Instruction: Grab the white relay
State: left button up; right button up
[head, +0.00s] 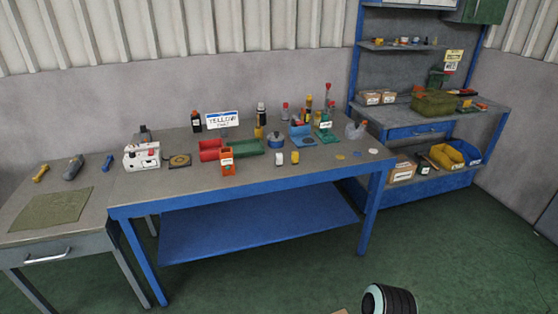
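A small white block (279,159), likely the white relay, stands near the front edge of the blue-framed workbench (330,160). It is right of the orange box and close to a similar small yellow block (295,157). It is too small for me to read any detail. Neither of my grippers shows in the head view. A dark, ribbed round part at the bottom right seems to be a piece of my own arm, well away from the bench.
An orange box (227,167), red bin (210,150) and green bin (248,146) stand left of the white block. A blue pot (276,141) is behind it. A white device (142,156) sits further left. Bottles stand at the back. Bench space right of the yellow block is mostly clear.

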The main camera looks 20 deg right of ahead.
aim_at(278, 156)
jog(key=i+l+u, duration=0.2)
jog(key=i+l, duration=0.15)
jog(key=i+l+u, duration=0.2)
jog(key=l, duration=0.25)
jog(key=i+l+u, duration=0.2)
jog(key=i+l, duration=0.15)
jog(key=l, duration=0.1)
